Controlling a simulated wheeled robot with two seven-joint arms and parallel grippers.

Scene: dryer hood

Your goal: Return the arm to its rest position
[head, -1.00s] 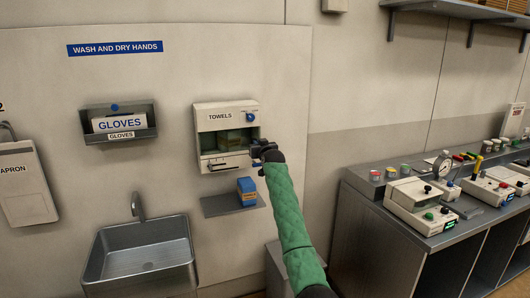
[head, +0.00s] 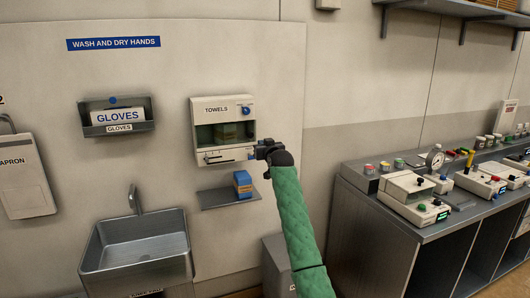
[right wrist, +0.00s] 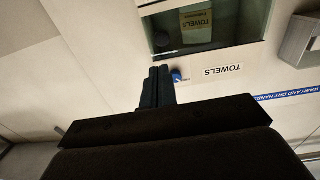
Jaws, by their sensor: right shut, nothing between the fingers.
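My right arm, in a green sleeve, reaches up from the bottom of the head view. Its dark gripper (head: 262,151) is by the lower right edge of the white towel dispenser (head: 223,104); whether it touches the dispenser I cannot tell. In the right wrist view the fingers (right wrist: 157,78) are together with nothing between them, and the dispenser (right wrist: 215,76) shows upside down beyond them. A blue knob (head: 246,111) sits at the dispenser's upper right. Folded towels (head: 226,131) show in its window. My left gripper is out of view.
A small shelf (head: 212,199) with a blue and orange box (head: 242,184) is below the dispenser. A steel sink (head: 137,252) and a gloves holder (head: 117,116) are left. A workbench (head: 385,226) with instruments stands right. Bare wall lies between dispenser and bench.

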